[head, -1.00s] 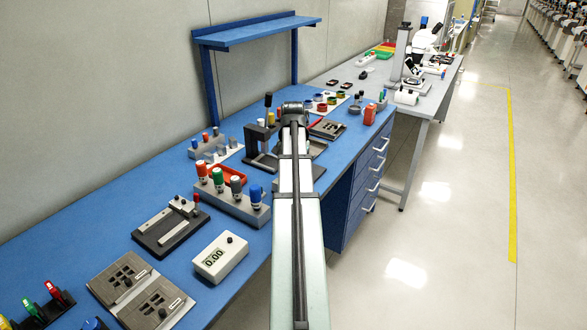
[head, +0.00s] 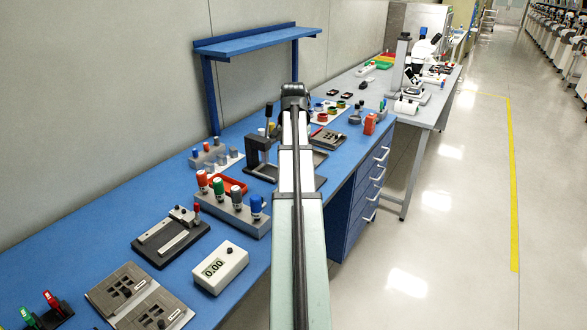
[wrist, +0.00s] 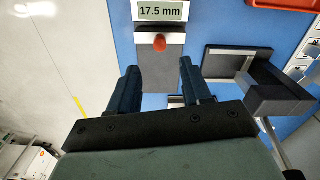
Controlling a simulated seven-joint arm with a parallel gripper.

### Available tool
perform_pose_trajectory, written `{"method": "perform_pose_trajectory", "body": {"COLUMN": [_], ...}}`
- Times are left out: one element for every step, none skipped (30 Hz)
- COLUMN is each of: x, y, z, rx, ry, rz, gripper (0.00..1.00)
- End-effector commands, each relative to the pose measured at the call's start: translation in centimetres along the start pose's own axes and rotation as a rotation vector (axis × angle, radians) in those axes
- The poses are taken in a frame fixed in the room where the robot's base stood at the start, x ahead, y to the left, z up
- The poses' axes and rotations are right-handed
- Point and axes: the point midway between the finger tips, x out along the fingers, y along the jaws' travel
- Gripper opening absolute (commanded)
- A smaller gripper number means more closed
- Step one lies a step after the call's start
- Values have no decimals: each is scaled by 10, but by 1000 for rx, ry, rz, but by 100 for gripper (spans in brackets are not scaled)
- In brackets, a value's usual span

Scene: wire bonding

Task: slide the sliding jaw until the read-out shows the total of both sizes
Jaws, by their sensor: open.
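In the wrist view a read-out (wrist: 162,11) shows "17.5 mm". Just below it, a round red knob (wrist: 159,42) stands on a light crosspiece. A grey block (wrist: 162,72) continues below the knob; I cannot tell which part is the sliding jaw. My gripper (wrist: 159,68) is open, its two dark fingers apart on either side of the grey block's line, nothing seen between them in its grip. The knob lies above the fingertips in the picture. In the head view my arm hides the read-out and the fingers.
A black lever press (head: 262,148) stands left of my arm; part of it shows at the right of the wrist view. A red tray (head: 229,186), a grey rack (head: 236,212) with several coloured-cap bottles, and a white "0.00" meter (head: 221,267) are nearer. Floor lies right of the bench.

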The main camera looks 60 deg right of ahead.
Motion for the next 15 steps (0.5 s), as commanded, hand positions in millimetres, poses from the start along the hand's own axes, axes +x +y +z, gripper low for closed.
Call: {"method": "perform_pose_trajectory", "body": {"x": [-9,-14,-20,-24,-28,-32,-35,-38,-42,-44,-46,-47,-48,-49,-50], "y": [-1,-1,-1,0,0,-1,0,0,0,0,0,0,0,0,0], "z": [-2,-2,-1,-1,-1,-1,-1,-1,-1,-1,-1,0,0,0,0], "rx": [0,0,0,0,0,0,0,0,0,0,0,0,0,0,0], "ry": [2,2,2,2,1,1,1,1,1,1,0,0,0,0,0], "rz": [-1,-1,-1,-1,0,0,0,-1,0,0,0,0,0,0,0], "gripper": [48,48,48,48,48,48,48,48,48,48,48,48,48,48,48]}}
